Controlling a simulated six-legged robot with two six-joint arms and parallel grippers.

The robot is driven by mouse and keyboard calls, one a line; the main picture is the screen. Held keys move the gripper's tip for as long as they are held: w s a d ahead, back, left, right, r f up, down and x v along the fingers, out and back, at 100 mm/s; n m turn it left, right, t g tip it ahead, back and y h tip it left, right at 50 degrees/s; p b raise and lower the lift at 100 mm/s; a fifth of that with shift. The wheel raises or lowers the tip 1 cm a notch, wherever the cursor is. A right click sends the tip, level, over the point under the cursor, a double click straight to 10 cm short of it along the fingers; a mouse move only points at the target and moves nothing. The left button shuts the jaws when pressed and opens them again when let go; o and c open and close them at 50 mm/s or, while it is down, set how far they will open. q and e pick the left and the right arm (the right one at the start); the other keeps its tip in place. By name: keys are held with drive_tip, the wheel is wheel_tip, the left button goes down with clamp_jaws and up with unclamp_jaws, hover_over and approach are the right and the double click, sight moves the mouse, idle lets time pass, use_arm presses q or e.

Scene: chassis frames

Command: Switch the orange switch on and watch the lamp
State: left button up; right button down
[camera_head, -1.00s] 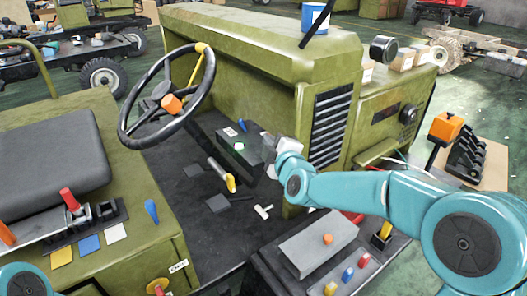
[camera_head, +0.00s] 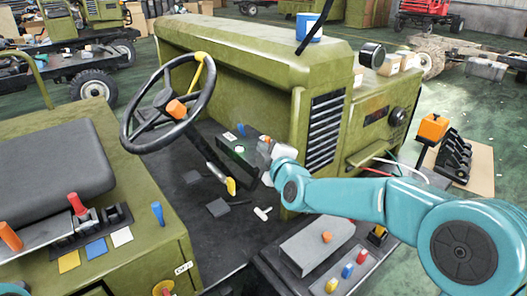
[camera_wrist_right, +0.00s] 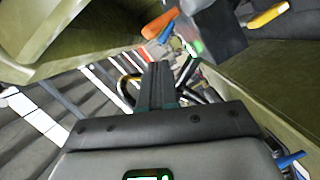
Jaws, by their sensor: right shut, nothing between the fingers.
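The orange switch (camera_head: 265,138) shows as a small orange tip on a dark box (camera_head: 225,142) beside the steering column. It also shows in the right wrist view as an orange lever (camera_wrist_right: 160,23). A blue lever (camera_head: 241,130) stands to its left on the same box. A small pale green light (camera_head: 239,149) sits on the box face; whether it is the lamp I cannot tell. My right gripper (camera_head: 266,158) is shut and empty, close by the switch; contact is unclear. In the wrist view its fingers (camera_wrist_right: 159,85) point towards the levers. My left gripper is out of view.
The steering wheel (camera_head: 170,98) stands left of the box. The green hood with its black grille (camera_head: 326,132) is close on the right. Another orange switch block (camera_head: 433,127) stands far right. A grey box (camera_head: 318,243) is below my right arm. Pedals lie on the floor.

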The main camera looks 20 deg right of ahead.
drive_tip(key=s+b, duration=0.2)
drive_tip(key=s, duration=0.7)
drive_tip(key=shift+s+d+r+b, duration=0.3)
drive_tip(key=shift+s+d, duration=0.05)
drive_tip(key=shift+d, duration=0.05)
